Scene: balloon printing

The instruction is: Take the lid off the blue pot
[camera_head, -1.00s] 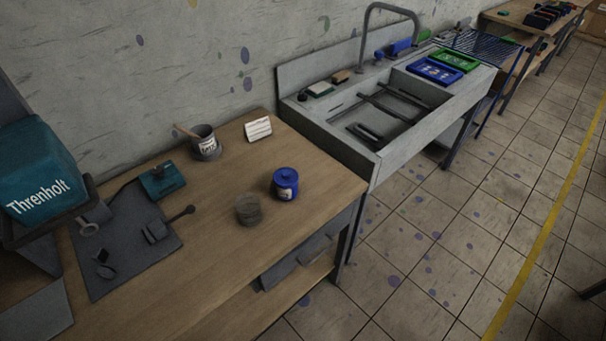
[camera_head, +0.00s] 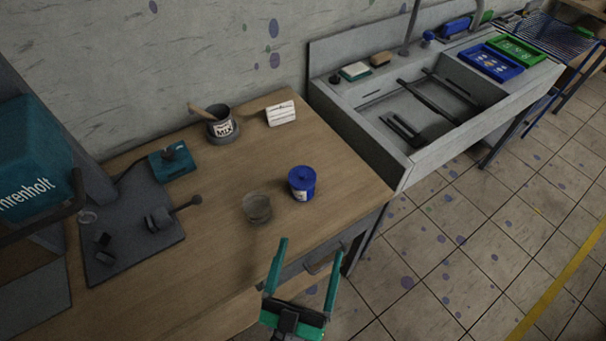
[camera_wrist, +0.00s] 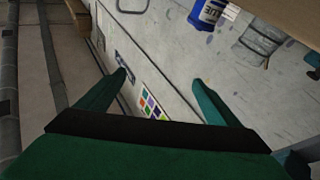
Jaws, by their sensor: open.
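The blue pot (camera_head: 301,188) stands upright on the wooden table, near its right front edge. Its blue lid (camera_head: 302,176) sits on top, and a pale label shows on its front. My gripper (camera_head: 308,265) is open and empty, in front of the table's front edge and nearer the camera than the pot, apart from it. In the wrist view my open fingers (camera_wrist: 160,77) show with nothing between them. A blue container with a white label (camera_wrist: 209,14) appears at the top of that view, beyond the fingers.
A grey translucent cup (camera_head: 257,208) stands just left of the pot. A mixing pot with a stick (camera_head: 220,124) and a white card (camera_head: 281,113) stand farther back. A dark mat with tools (camera_head: 130,228) lies left. A sink (camera_head: 420,120) adjoins on the right.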

